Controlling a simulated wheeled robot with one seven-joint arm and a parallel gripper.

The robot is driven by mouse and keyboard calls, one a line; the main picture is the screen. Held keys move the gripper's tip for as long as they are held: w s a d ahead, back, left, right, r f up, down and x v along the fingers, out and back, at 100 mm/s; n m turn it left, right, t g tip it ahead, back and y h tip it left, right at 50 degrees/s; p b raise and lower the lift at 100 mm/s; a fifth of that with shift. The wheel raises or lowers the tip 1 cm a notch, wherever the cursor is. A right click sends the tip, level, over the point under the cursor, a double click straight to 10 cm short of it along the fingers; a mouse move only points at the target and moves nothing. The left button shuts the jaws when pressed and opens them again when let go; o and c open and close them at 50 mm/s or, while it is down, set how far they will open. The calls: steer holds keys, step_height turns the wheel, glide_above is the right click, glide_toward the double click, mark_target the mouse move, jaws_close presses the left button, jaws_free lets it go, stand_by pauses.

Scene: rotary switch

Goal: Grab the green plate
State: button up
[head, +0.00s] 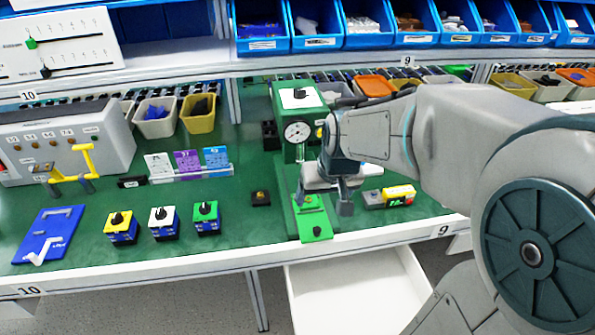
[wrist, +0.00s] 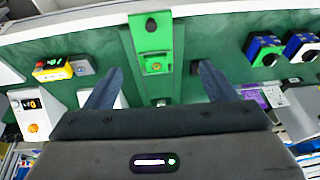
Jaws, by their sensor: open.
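The green plate (head: 314,221) lies at the front of the green workbench, at the foot of a tall green stand with a round dial (head: 298,131). It has a dark round spot near its front end and a small lighter green block on it. In the wrist view the green plate (wrist: 150,40) is at the top centre. My gripper (head: 322,197) is over the plate's back part, pointing down. In the wrist view my gripper (wrist: 160,72) is open, its fingers apart on either side of the plate's line. Nothing is between them. I cannot tell the height of the fingertips.
Three rotary switches, yellow (head: 121,227), white (head: 164,222) and green (head: 206,217), stand to the left. A small black block (head: 260,198) is just left of the plate. A yellow-and-grey box (head: 391,196) is to the right. An open white drawer (head: 350,292) is below the bench edge.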

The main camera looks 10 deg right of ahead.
glide_toward(308, 199)
steer(key=f, duration=0.3)
steer(key=shift+w+a+t+h, duration=0.1)
steer(key=shift+w+t+h, duration=0.2)
steer(key=shift+w+h, duration=0.1)
steer(key=shift+x, duration=2.7)
steer(key=shift+s+a, duration=0.1)
steer(key=shift+a, duration=0.1)
steer(key=c, duration=1.1)
